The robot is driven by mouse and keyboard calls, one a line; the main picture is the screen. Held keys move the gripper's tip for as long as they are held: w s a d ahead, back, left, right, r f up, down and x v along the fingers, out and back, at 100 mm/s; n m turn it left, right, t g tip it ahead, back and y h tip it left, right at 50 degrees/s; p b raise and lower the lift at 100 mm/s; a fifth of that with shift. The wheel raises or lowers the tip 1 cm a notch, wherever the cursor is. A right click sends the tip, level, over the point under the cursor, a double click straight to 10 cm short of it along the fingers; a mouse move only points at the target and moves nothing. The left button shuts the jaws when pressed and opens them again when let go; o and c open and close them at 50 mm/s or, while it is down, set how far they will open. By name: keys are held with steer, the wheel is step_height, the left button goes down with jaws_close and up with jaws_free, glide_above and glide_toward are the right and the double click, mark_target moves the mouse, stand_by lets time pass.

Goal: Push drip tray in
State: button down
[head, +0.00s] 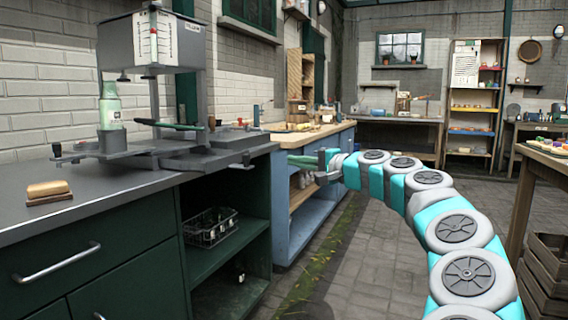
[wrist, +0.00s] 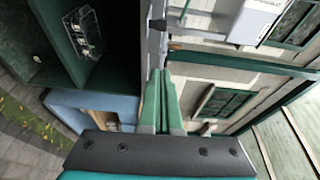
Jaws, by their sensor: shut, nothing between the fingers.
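The drip tray looks to be the flat dark grey tray (head: 203,159) under the filling machine. It lies on the worktop and its front part reaches the front edge, with a small bar-like handle at its right end. In the wrist view a grey piece (wrist: 157,24) above the fingertips may be this handle, but I cannot be sure. My gripper (head: 293,159) is shut and empty, pointing left toward the tray. It is to the right of the tray and apart from it in the head view. Its green fingers (wrist: 160,76) lie together in the wrist view.
A machine with a grey tank (head: 178,42) stands over the tray, with a green bottle (head: 111,108) at its left. A brush (head: 48,190) lies on the worktop. A wire basket (head: 211,227) sits on the open shelf below. The floor in front is clear.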

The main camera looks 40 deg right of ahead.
mark_target(242, 166)
steer(key=w+a, duration=0.3)
steer(key=w, duration=0.7)
steer(key=shift+w+a+f, duration=0.15)
steer(key=shift+w+a, duration=0.1)
steer(key=shift+a, duration=0.15)
steer(key=shift+w, duration=0.1)
steer(key=w+a+p, duration=0.1)
steer(key=w+a, duration=0.1)
steer(key=w, duration=0.3)
steer(key=w+a+p, duration=0.1)
steer(key=w+a, duration=0.2)
steer(key=w, duration=0.3)
steer(key=w+a+p, duration=0.1)
steer(key=w+a, duration=0.1)
steer(key=w, duration=0.4)
steer(key=shift+w+a, duration=0.15)
steer(key=s+d, duration=0.3)
steer(key=shift+d, duration=0.25)
steer(key=s, duration=0.6)
steer(key=s+b, duration=0.1)
steer(key=s, duration=0.2)
steer(key=shift+s+d, duration=0.35)
